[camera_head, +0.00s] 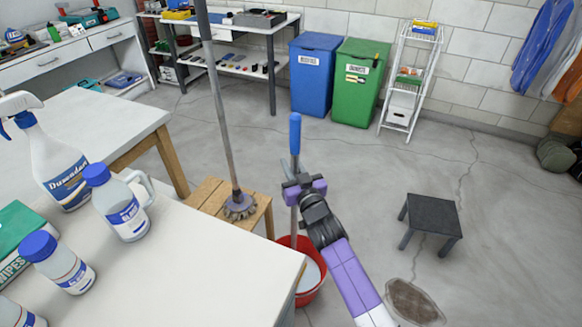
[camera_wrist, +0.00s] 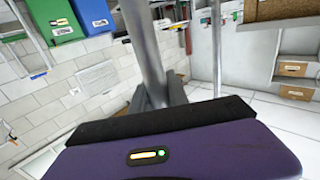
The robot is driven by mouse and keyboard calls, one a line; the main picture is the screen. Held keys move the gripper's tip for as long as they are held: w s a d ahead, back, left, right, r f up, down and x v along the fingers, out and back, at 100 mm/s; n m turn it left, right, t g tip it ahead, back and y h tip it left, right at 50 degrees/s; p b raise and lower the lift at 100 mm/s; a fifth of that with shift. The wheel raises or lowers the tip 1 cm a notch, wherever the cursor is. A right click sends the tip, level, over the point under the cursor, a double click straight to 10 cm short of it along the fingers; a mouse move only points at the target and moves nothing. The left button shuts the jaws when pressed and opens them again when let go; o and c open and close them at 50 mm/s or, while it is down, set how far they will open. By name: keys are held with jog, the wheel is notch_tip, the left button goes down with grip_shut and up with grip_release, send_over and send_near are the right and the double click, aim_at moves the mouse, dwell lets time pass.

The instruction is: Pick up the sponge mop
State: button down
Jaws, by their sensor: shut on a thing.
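The sponge mop (camera_head: 295,134) has a blue grip on top of a grey pole and stands nearly upright. Its lower end goes down towards a red bucket (camera_head: 313,284); its head is hidden. My gripper (camera_head: 293,188) is shut around the pole just below the blue grip. In the wrist view the grey pole (camera_wrist: 144,45) rises from between the fingers of my gripper (camera_wrist: 155,98). I cannot tell whether the mop is clear of the bucket.
A white table (camera_head: 200,270) with spray and blue-capped bottles is at the left. A black stool (camera_head: 433,216) stands on open floor at the right. Blue and green bins (camera_head: 354,85) stand behind.

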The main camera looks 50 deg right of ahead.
aim_at(291, 130)
notch_tip(291, 130, up, 12)
jog(key=p, duration=0.5)
jog(key=shift+r, duration=0.15)
notch_tip(291, 130, down, 18)
jog(key=d+b, duration=0.1)
jog(key=b, duration=1)
jog(key=shift+f+b, duration=0.2)
jog(key=shift+b, duration=0.2)
jog(key=shift+f+b, duration=0.55)
jog(key=shift+f, duration=0.05)
dwell(0.8)
jog(key=shift+r+p, duration=3.4)
jog(key=shift+r, duration=0.25)
